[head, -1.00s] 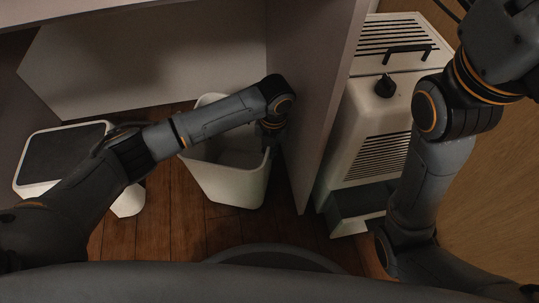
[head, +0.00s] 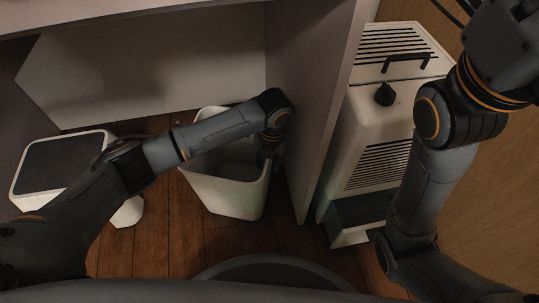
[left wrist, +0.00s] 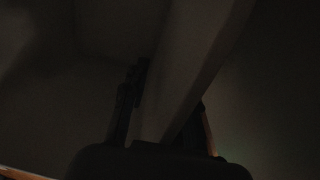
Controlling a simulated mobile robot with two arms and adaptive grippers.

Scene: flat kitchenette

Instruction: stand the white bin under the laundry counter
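The white bin (head: 228,198) is in the middle of the head view, open at the top, between the counter's side panels. I cannot tell whether its base rests flat on the floor. My left arm reaches over it from the left, and my left gripper (head: 268,150) is at its right rim. In the dark left wrist view, the bin's wall (left wrist: 185,75) runs between the two fingers of the left gripper (left wrist: 168,90), which look closed on it. The laundry counter (head: 312,110) frames the space, its right panel close beside the gripper. My right gripper is out of view.
A white step stool or bin with a dark top (head: 62,165) stands left of the bin, partly behind my arm. A white vented appliance (head: 375,130) stands right of the panel. Wooden floor (head: 165,245) shows in front.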

